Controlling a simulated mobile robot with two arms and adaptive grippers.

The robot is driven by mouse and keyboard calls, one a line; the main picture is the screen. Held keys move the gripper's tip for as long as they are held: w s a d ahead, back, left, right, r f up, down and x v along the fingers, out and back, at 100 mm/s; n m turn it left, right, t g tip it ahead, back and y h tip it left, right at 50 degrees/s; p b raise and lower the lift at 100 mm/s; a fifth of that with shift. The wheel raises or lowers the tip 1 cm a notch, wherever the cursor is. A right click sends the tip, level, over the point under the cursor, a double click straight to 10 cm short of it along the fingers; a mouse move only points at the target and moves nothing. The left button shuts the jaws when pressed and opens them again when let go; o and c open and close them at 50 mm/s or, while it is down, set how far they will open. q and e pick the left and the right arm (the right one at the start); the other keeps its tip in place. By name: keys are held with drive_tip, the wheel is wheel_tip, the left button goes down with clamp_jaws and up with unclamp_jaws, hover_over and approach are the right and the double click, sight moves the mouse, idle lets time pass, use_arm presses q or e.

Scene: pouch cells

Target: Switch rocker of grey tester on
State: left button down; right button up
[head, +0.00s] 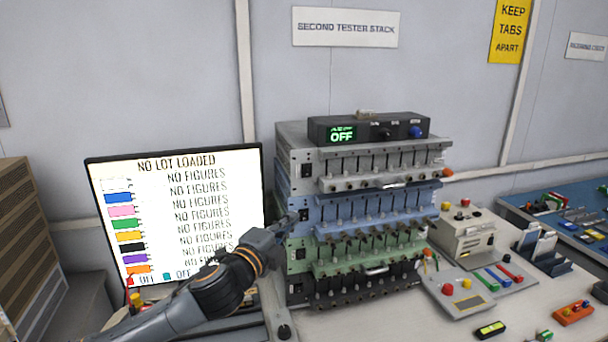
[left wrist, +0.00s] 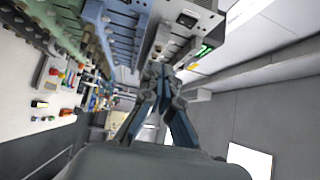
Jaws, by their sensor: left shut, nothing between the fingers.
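The grey tester (head: 296,152) is the top unit of the stack. Its dark rocker (head: 307,169) is on the left end of its front; the rocker's position is too small to tell. The grey tester also shows at the top of the left wrist view (left wrist: 207,35), with the dark rocker (left wrist: 187,18) in its face. My left gripper (head: 296,217) is shut and empty, in front of the left end of the blue tester (head: 330,212), below the grey one. Its fingers show in the left wrist view (left wrist: 160,72). I cannot tell whether they touch anything. My right gripper is not in view.
A black box (head: 364,125) on the stack shows OFF. Green (head: 325,252) and black (head: 335,290) testers are lower in the stack. A screen (head: 175,215) stands at left, behind my left arm. A beige device (head: 465,235) and small parts lie at right.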

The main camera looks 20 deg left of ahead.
use_arm(q)
drive_tip(key=r, duration=0.1)
drive_tip(key=r+m, duration=0.1)
drive_tip(key=r, duration=0.1)
drive_tip(key=shift+w+a+r+m+t, duration=0.3)
drive_tip(key=shift+a+r, duration=0.05)
drive_tip(key=shift+a, duration=0.05)
drive_tip(key=p, duration=0.4)
approach(305, 176)
drive_tip(key=w+d+r, duration=0.3)
drive_tip(key=d, duration=0.2)
drive_tip(key=w+a, duration=0.1)
drive_tip(key=w+p, duration=0.1)
drive_tip(key=shift+w+a+f, duration=0.1)
drive_tip(key=shift+w+a, duration=0.2)
drive_tip(key=shift+a, duration=0.1)
drive_tip(key=shift+w+a, duration=0.3)
drive_tip(key=shift+w, duration=0.1)
